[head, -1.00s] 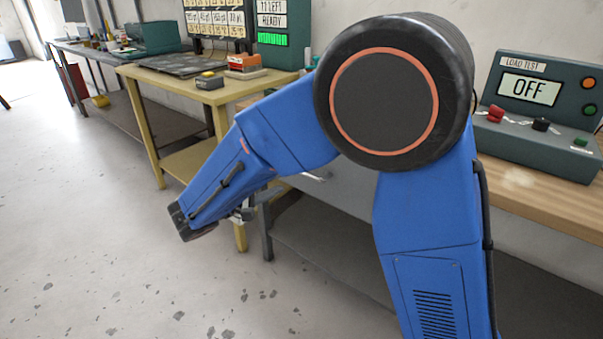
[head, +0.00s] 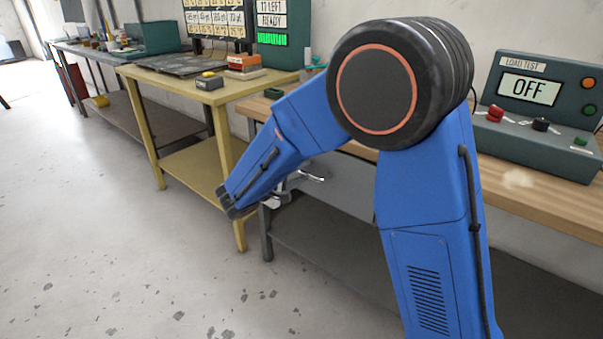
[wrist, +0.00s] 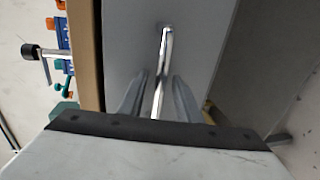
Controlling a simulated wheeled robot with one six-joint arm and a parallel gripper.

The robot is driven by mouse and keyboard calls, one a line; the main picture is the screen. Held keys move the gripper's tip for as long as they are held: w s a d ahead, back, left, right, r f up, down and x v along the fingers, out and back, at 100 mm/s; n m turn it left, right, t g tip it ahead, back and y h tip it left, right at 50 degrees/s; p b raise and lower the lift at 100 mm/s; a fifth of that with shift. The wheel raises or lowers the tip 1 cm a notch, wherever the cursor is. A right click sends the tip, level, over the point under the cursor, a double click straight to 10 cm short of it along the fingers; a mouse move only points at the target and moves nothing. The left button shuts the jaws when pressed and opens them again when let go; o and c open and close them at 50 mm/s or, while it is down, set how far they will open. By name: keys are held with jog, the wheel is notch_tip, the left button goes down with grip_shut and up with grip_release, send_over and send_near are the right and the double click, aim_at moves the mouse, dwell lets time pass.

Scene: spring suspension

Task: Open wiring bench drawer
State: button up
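The wiring bench drawer has a plain grey front (head: 345,187) under the wooden bench top, with a bright metal handle (head: 313,177). In the wrist view the handle (wrist: 164,50) stands out from the grey drawer front (wrist: 130,35) and runs down between my fingers. My gripper (wrist: 158,95) is open, one finger on each side of the handle with a small gap showing on both sides. In the head view my gripper (head: 283,192) is by the handle, partly hidden by my blue wrist. The drawer looks shut.
A load test box reading OFF (head: 540,105) stands on the wooden bench top (head: 545,195). A yellow bench (head: 190,92) with a grey mat and small boxes stands to the left. The floor (head: 120,250) in front is clear.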

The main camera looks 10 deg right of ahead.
jog(key=shift+c, duration=0.7)
grip_shut()
jog(key=f+v, duration=0.2)
jog(key=v, duration=0.8)
jog(key=f+v, duration=0.2)
jog(key=v, duration=0.8)
jog(key=shift+s+a, duration=0.3)
jog(key=shift+a, duration=0.05)
jog(key=shift+f, duration=0.1)
jog(key=shift+o, duration=0.7)
grip_release()
